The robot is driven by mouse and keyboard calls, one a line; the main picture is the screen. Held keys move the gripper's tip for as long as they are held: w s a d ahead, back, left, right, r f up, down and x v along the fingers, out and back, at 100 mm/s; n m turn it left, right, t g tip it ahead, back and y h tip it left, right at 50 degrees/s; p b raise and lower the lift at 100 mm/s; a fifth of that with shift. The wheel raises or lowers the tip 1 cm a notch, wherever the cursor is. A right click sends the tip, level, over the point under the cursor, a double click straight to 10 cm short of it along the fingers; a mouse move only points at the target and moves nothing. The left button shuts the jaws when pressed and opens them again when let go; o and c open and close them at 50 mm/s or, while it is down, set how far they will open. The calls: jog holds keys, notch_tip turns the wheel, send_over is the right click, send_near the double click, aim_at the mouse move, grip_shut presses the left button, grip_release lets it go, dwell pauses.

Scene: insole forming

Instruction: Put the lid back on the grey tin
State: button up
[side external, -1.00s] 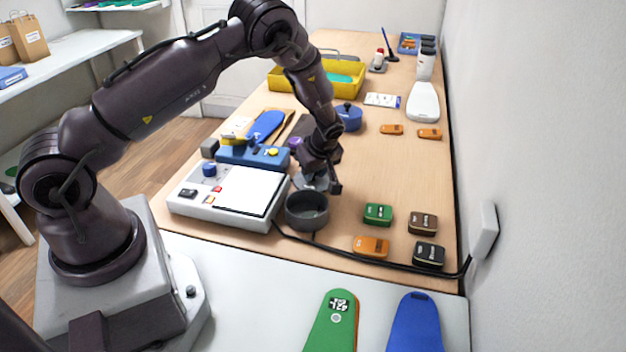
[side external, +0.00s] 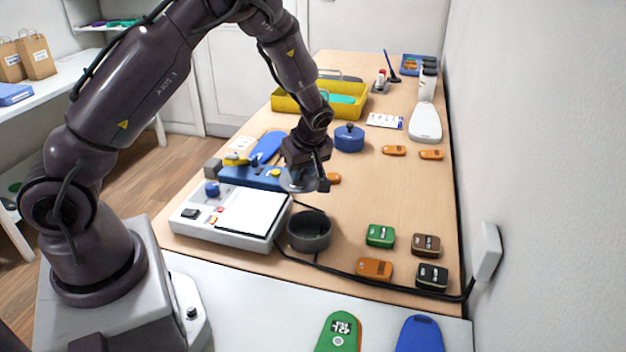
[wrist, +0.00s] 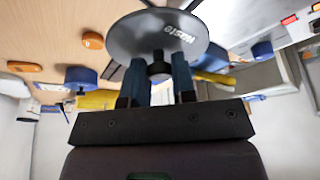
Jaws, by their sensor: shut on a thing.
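The grey tin (side external: 309,242) stands open on the table, to the right of the white device, and I see into its dark inside. My gripper (side external: 312,178) is above the table, behind the tin and a little higher than its rim. It is shut on the knob of the grey lid (side external: 294,182). In the wrist view the round lid (wrist: 135,38) carries the word "Waste", and its dark knob sits between my fingertips (wrist: 159,72). The lid is apart from the tin and looks tilted in the side view.
The white device (side external: 225,218) with its flat pad stands left of the tin. Green (side external: 380,235), brown, orange and black small boxes lie to the right. A black cable (side external: 345,272) runs in front of the tin. A blue lidded pot (side external: 349,138) and yellow tray (side external: 290,105) stand behind.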

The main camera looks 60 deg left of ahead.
jog(key=s+d+r, duration=0.3)
jog(key=s+r, duration=0.1)
jog(key=s, duration=0.3)
jog(key=w+d+f, duration=0.2)
jog(key=w+d, duration=0.3)
jog(key=shift+m, duration=0.3)
jog(key=shift+s+d+f, duration=0.1)
jog(key=shift+s+f, duration=0.05)
jog(key=shift+f, duration=1.4)
jog(key=shift+s+d+f, duration=0.1)
jog(key=shift+f, duration=1.45)
jog(key=shift+f, duration=0.2)
jog(key=o, duration=1.5)
jog(key=shift+c, duration=0.2)
jog(key=shift+r, duration=0.1)
jog(key=shift+r, duration=2.45)
